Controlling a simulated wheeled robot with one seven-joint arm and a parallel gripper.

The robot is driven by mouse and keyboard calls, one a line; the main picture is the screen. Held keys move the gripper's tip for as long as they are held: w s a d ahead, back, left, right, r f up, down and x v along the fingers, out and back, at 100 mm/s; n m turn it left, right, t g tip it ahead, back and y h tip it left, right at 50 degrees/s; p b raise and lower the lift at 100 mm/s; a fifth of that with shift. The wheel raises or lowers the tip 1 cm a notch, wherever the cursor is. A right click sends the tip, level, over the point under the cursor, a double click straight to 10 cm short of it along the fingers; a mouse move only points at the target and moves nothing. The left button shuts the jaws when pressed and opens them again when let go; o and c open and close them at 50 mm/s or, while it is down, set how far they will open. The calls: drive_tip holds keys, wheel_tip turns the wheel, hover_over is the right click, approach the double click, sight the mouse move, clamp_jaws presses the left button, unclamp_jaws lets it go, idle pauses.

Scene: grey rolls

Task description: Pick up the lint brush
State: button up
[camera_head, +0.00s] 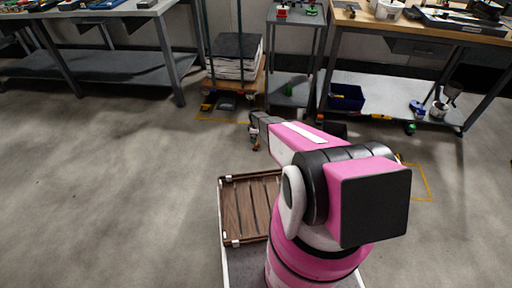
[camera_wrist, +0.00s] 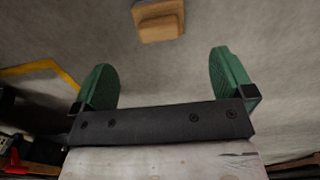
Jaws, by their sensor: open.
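My gripper (camera_wrist: 162,62) is open in the wrist view, its two green fingers wide apart with nothing between them. A small wooden, block-like object (camera_wrist: 158,20) lies on the grey floor beyond the fingertips, near the top edge of the wrist view and apart from them. It may be the lint brush, but its shape does not show this for certain. In the head view my gripper (camera_head: 255,137) is at the far end of my pink arm, small and partly hidden. I cannot make out a lint brush in the head view.
A brown slatted wooden tray (camera_head: 247,207) sits in front of my arm. A wheeled dolly with a stack of papers (camera_head: 234,57), a grey cart (camera_head: 296,48) and a workbench (camera_head: 440,28) stand at the back. Left of the tray, the floor (camera_head: 110,190) is clear.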

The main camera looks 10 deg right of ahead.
drive_tip(key=f, duration=0.9)
drive_tip(key=shift+d+f, duration=0.3)
drive_tip(key=shift+s, duration=0.1)
drive_tip(key=c, duration=1.1)
drive_tip(key=shift+r, duration=0.15)
drive_tip(key=shift+r, duration=0.6)
drive_tip(key=r, duration=0.2)
drive_tip(key=a+r, duration=0.1)
drive_tip(key=shift+s+r, duration=0.25)
drive_tip(key=shift+s, duration=0.15)
drive_tip(key=s+a+r, duration=0.1)
drive_tip(key=a+r, duration=0.1)
drive_tip(key=a, duration=0.1)
drive_tip(key=s+a+r, duration=0.2)
drive_tip(key=a, duration=0.1)
drive_tip(key=s+a+r, duration=0.2)
drive_tip(key=a, duration=0.1)
drive_tip(key=shift+s, duration=0.1)
